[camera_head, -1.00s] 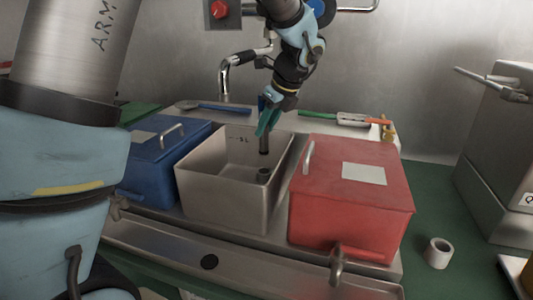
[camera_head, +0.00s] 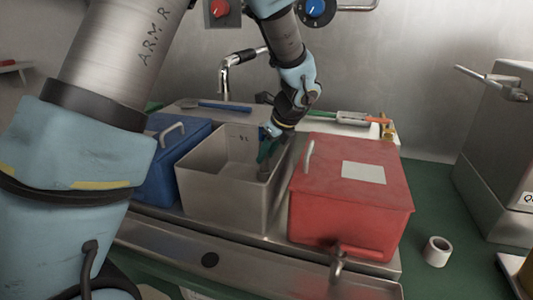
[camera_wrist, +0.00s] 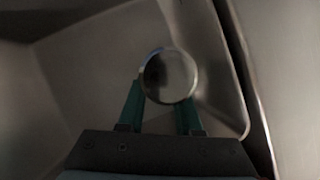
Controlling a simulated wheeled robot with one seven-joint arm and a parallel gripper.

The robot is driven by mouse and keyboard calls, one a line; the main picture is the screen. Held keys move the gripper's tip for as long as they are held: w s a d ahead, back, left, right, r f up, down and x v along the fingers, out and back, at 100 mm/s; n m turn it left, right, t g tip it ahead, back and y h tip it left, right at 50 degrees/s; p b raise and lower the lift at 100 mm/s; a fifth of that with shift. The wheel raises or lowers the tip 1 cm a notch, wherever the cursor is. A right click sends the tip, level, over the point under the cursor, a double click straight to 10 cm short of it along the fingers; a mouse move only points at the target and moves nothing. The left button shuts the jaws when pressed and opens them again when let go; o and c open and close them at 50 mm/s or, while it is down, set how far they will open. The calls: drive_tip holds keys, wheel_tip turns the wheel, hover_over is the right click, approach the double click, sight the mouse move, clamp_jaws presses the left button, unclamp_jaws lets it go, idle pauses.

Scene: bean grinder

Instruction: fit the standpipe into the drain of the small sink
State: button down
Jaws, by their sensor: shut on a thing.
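The small sink (camera_head: 222,200) is the open grey steel basin between a blue and a red lidded box. My gripper (camera_head: 266,150) reaches down into its right rear part, with green fingers. In the wrist view my gripper (camera_wrist: 163,98) is shut on the standpipe (camera_wrist: 168,76), whose round open top shows between the fingers. In the head view the standpipe (camera_head: 264,168) is a dark, small shape below the fingers, inside the basin. The drain is hidden now, so I cannot tell whether the pipe's lower end is in it.
The blue box (camera_head: 165,165) stands close on the left and the red box (camera_head: 350,200) close on the right. A tap (camera_head: 228,75) stands behind the basin. Tools with blue (camera_head: 225,106) and orange (camera_head: 376,121) handles lie behind. A white ring (camera_head: 437,251) sits at right.

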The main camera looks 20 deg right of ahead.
drive_tip(key=c, duration=0.6)
unclamp_jaws()
drive_tip(key=shift+f, duration=0.1)
drive_tip(key=v, duration=1.2)
drive_tip(key=shift+r+b, duration=0.2)
drive_tip(key=shift+b, duration=0.25)
